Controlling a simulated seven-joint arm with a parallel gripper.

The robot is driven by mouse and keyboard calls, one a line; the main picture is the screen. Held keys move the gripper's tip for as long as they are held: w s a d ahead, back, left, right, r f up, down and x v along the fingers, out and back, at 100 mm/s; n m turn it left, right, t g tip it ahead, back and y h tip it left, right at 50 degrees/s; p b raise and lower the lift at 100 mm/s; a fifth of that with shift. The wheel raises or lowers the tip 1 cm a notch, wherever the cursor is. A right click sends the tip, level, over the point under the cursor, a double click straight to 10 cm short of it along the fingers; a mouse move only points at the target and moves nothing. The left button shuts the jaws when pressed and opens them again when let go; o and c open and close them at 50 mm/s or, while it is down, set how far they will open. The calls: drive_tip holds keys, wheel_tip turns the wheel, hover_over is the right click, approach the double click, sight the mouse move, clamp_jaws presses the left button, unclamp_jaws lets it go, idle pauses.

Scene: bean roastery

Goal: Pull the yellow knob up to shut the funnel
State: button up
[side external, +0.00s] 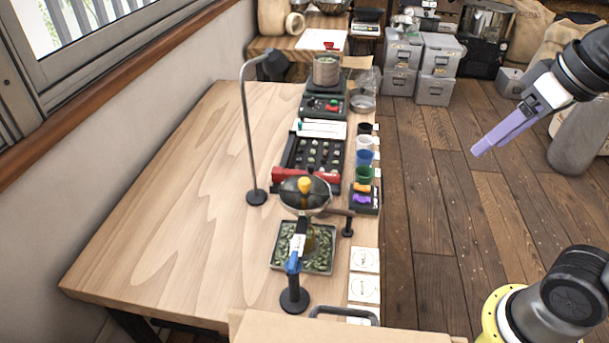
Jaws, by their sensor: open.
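The yellow knob (305,185) stands up in the middle of the funnel (312,201), a dark round bowl held on a stand above the table. A tray (277,262) of greenish beans lies under the funnel. The funnel's outlet is partly hidden by the stand and its blue clamp (293,263). My gripper (476,152) has pale purple fingers. It is up at the right, over the floor, well apart from the knob and holding nothing visible. The gap between its fingers cannot be made out from this side.
A lamp (246,130) on a thin pole stands left of the funnel. A black sample board (310,155), a scale (322,104) and a row of coloured cups (365,157) stand behind it. A cardboard box (330,328) is in front. The table's left part is clear.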

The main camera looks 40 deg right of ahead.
drive_tip(key=w+a+r+g, duration=0.1)
drive_tip(key=w+a+r, duration=0.1)
drive_tip(key=w+r, duration=0.5)
drive_tip(key=n+g, duration=0.1)
drive_tip(key=g, duration=0.3)
hover_over(304, 180)
wheel_tip(304, 180, down, 12)
wheel_tip(304, 180, down, 13)
drive_tip(key=shift+s+f, duration=0.1)
drive_tip(key=shift+f, duration=0.1)
clamp_jaws()
